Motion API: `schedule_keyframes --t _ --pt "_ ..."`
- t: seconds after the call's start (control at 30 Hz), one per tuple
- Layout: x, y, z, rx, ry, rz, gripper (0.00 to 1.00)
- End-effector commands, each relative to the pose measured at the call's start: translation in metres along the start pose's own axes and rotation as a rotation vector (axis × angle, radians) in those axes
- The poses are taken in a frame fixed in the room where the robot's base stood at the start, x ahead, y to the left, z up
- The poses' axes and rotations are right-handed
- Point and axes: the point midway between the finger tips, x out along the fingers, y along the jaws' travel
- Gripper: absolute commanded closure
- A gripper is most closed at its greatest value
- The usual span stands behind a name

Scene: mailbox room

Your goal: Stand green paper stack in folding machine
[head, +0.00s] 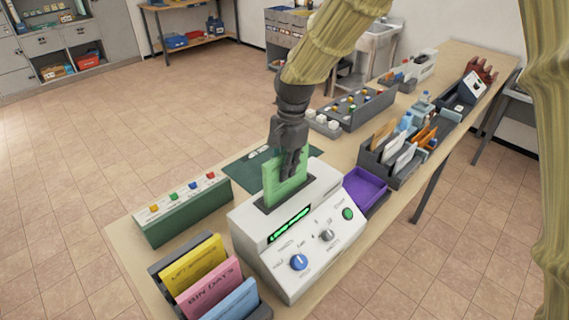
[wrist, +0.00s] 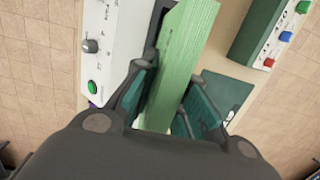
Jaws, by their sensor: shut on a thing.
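The green paper stack (head: 286,180) stands upright at the top slot of the white folding machine (head: 290,235). Its lower edge appears to be in the slot, though how deep it sits cannot be told. My gripper (head: 292,160) is above the machine, pointing down, shut on the stack's upper part. In the wrist view the green stack (wrist: 178,70) lies between the two fingers of my gripper (wrist: 168,105), and the white machine (wrist: 110,45) is to its left. The machine's front has a lit green display, a blue knob, a grey knob and a green button.
A rack of yellow, pink and blue papers (head: 205,280) stands in front of the machine. A green box with coloured buttons (head: 182,210) is to its left. A purple tray (head: 365,190) and an envelope sorter (head: 395,155) are to its right. A dark green mat (head: 245,170) lies behind.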

Motion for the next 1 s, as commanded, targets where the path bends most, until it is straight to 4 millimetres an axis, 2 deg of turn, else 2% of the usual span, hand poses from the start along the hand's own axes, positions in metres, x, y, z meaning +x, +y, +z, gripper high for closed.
schedule_keyframes --t 0.47,1.0 --pt "0.004 0.000 -0.001 0.000 0.000 0.000 1.00" --pt "0.032 -0.002 -0.005 -0.001 0.000 0.000 1.00"
